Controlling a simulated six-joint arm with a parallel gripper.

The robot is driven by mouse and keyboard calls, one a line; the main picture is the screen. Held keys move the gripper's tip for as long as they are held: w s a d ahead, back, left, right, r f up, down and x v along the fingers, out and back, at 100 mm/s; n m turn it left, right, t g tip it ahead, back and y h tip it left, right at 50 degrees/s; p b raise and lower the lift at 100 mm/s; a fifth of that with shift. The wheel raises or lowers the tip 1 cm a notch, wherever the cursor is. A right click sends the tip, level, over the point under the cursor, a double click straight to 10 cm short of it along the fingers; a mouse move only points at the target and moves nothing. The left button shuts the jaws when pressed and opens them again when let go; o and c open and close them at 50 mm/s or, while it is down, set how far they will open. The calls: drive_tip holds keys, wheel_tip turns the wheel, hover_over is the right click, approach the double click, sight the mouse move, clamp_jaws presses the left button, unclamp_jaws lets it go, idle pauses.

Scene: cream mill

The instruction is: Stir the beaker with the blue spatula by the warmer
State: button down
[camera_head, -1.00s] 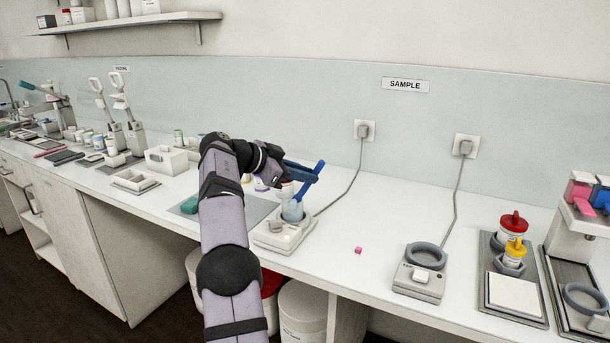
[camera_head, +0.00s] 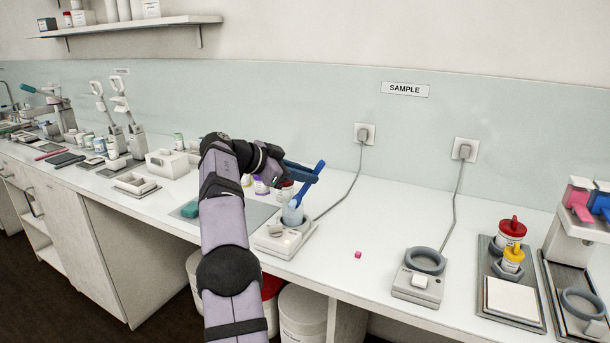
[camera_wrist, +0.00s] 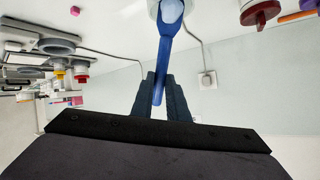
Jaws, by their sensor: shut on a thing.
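The blue spatula (camera_head: 309,184) is held by my gripper (camera_head: 303,174) and leans with its lower end in the beaker (camera_head: 292,214). The beaker sits on the white warmer (camera_head: 284,237) near the middle of the bench. In the wrist view, my gripper (camera_wrist: 161,92) is shut on the handle of the blue spatula (camera_wrist: 163,58). The spatula's far end reaches into the mouth of the beaker (camera_wrist: 171,10) at the top edge. The spatula's tip inside the beaker is hard to make out.
A second warmer (camera_head: 419,274) with an empty grey ring stands to the right. A small pink cube (camera_head: 358,254) lies between the two. Red and yellow lidded jars (camera_head: 512,233) stand further right. A grey mat (camera_head: 240,212) with small containers lies left of the beaker.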

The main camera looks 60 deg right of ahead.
drive_tip(key=shift+s+d+p, duration=0.4)
drive_tip(key=shift+d+p, duration=0.1)
drive_tip(key=shift+d, duration=0.25)
idle(0.6)
drive_tip(key=shift+r+p, duration=0.6)
drive_tip(key=shift+r, duration=0.05)
idle(0.7)
drive_tip(key=shift+w+a, duration=0.2)
drive_tip(key=shift+a, duration=0.1)
idle(0.4)
drive_tip(key=shift+r+p, duration=2.25)
drive_tip(key=shift+r, duration=0.25)
drive_tip(key=shift+w, duration=0.1)
